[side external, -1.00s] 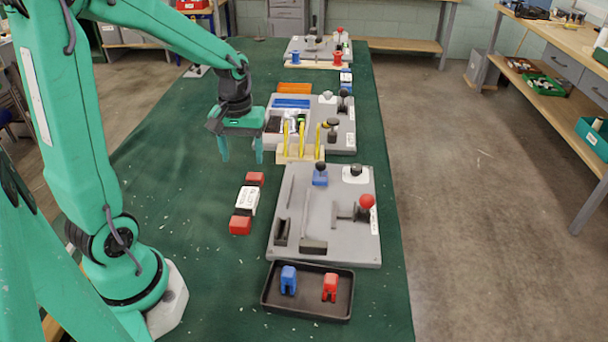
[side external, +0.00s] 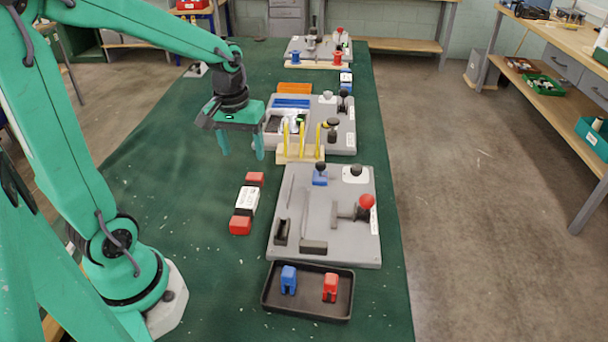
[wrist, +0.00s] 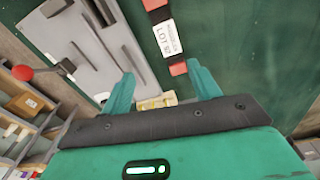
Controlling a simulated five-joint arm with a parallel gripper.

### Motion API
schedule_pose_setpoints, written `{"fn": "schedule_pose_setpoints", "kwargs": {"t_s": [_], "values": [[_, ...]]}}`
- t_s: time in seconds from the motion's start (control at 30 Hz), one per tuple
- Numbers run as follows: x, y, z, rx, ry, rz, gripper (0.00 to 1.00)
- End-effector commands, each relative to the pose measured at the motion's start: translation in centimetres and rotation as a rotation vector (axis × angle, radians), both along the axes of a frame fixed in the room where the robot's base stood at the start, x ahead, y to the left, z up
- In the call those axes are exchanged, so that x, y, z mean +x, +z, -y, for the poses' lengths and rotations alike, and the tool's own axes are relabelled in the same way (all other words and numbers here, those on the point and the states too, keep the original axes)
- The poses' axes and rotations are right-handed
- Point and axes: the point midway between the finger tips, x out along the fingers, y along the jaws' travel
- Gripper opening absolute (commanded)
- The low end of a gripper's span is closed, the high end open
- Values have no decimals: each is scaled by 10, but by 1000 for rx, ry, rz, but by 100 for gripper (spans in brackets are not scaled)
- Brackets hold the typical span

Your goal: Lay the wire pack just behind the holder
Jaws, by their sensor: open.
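The wire pack looks to be the long bundle with red ends, a dark band and a white printed label (side external: 247,202). It lies flat on the green cloth, left of the nearest grey board. In the wrist view, the pack (wrist: 165,40) shows beyond the fingertips. The holder looks to be the pale wooden rack (side external: 300,154) with several upright yellow sticks; part of it seems to show between the fingers in the wrist view (wrist: 157,101). My gripper (side external: 241,150) is open and empty, pointing down above the cloth, left of the rack and farther back than the pack. The gripper (wrist: 162,85) touches neither.
The nearest grey board (side external: 335,235) carries a red-knobbed lever. A black tray (side external: 308,309) with a blue and a red piece stands before it. Another board (side external: 343,142) with a parts tray lies behind the rack. The cloth (side external: 175,210) left of the pack is clear.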

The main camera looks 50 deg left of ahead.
Motion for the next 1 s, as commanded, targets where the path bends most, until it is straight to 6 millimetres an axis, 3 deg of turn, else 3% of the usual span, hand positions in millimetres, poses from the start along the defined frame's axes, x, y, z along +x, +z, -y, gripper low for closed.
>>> {"fn": "schedule_pose_setpoints", "kwargs": {"t_s": [0.2,0.5,0.8,1.0], "values": [[-18,33,29,40,-172,107,61],[-50,65,63,100,-407,250,61],[-78,80,85,150,-591,363,61],[-84,81,89,162,-631,387,61]]}}
